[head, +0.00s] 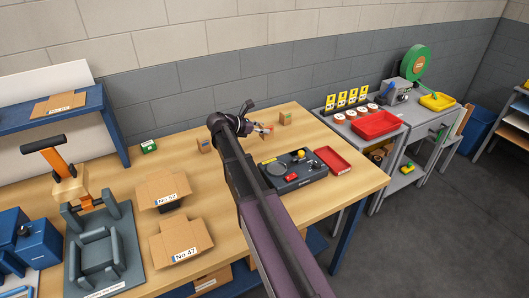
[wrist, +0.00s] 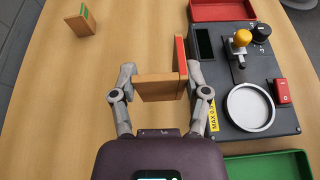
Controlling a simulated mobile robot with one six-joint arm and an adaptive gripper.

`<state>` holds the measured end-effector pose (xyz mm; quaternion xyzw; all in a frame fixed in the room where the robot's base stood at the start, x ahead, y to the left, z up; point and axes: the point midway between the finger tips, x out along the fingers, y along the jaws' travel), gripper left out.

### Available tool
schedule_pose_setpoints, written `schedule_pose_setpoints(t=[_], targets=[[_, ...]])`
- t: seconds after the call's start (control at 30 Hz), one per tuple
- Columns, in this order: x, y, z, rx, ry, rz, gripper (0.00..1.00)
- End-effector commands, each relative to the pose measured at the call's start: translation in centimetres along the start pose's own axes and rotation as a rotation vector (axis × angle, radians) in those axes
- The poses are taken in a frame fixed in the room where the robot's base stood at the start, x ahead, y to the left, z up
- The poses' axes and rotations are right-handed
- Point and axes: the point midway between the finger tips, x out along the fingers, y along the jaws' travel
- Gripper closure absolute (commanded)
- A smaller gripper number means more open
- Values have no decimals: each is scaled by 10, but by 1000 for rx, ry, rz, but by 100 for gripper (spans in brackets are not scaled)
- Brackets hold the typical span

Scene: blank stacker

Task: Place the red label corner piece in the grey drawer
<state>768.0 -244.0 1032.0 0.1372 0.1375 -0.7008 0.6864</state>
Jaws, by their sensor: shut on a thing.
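My gripper (wrist: 163,88) is shut on the red label corner piece (wrist: 160,88), an L-shaped wooden piece with a red strip on its upright leg. The piece sits between both fingers; whether it touches the table is unclear. In the head view my gripper (head: 262,128) is over the back part of the wooden table, behind the scale, with a bit of the red label piece (head: 266,129) showing. I cannot make out a grey drawer for certain in either view.
A green-labelled wooden piece (wrist: 82,21) stands beyond my gripper. The dark scale (wrist: 250,80) with its round pan is close on the right, between a red tray (wrist: 222,10) and a green tray (wrist: 270,166). Grey benches (head: 425,118) stand right of the table (head: 345,190).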

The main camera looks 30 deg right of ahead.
Motion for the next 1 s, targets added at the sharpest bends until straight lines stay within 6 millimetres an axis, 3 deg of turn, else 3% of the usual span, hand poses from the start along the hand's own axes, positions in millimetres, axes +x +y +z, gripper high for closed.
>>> schedule_pose_setpoints(t=[0.47,1.0], targets=[[-16,6,-9,-9,0,22,60],[-1,6,-53,-10,0,25,60]])
